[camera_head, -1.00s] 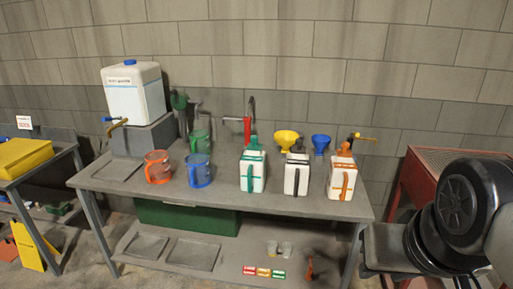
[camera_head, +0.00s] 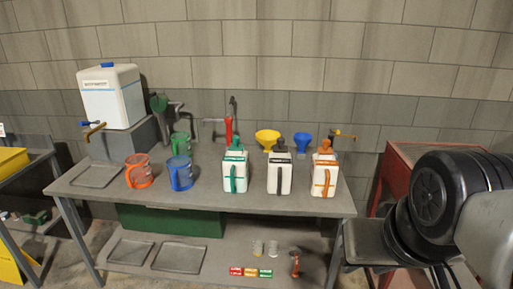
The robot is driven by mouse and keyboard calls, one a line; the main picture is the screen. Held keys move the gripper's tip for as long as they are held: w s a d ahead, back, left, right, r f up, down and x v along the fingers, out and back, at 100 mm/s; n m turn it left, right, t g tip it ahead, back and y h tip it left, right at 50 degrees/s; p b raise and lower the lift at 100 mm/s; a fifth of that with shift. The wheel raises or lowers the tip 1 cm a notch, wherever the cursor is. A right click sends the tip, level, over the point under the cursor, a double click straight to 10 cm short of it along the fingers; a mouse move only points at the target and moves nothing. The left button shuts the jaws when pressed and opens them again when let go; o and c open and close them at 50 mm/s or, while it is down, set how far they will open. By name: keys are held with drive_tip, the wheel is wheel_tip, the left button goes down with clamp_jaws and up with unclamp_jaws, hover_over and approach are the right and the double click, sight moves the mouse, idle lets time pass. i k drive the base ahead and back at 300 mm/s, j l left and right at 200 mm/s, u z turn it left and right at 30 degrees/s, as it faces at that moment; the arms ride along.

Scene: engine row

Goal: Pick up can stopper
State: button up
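Three white cans with coloured handles stand upright on the workbench: a green-trimmed can (camera_head: 230,176), a black-trimmed can (camera_head: 274,179) and an orange-trimmed can (camera_head: 319,181). Each has a small upright piece on top that looks like a stopper: green (camera_head: 236,143), black (camera_head: 280,145) and orange (camera_head: 325,146). They are too small to tell exactly how they sit in the cans. I cannot make out my gripper in the view, and nothing is touching the cans.
The grey workbench (camera_head: 210,204) also holds a white tank (camera_head: 112,101), orange (camera_head: 139,176), blue (camera_head: 180,178) and green jugs, and yellow (camera_head: 267,137) and blue (camera_head: 302,140) funnels. Dark round parts (camera_head: 440,190) block the right side. A red cabinet stands behind them.

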sight(236, 146)
drive_tip(key=i+j, duration=1.7)
drive_tip(key=i, duration=0.2)
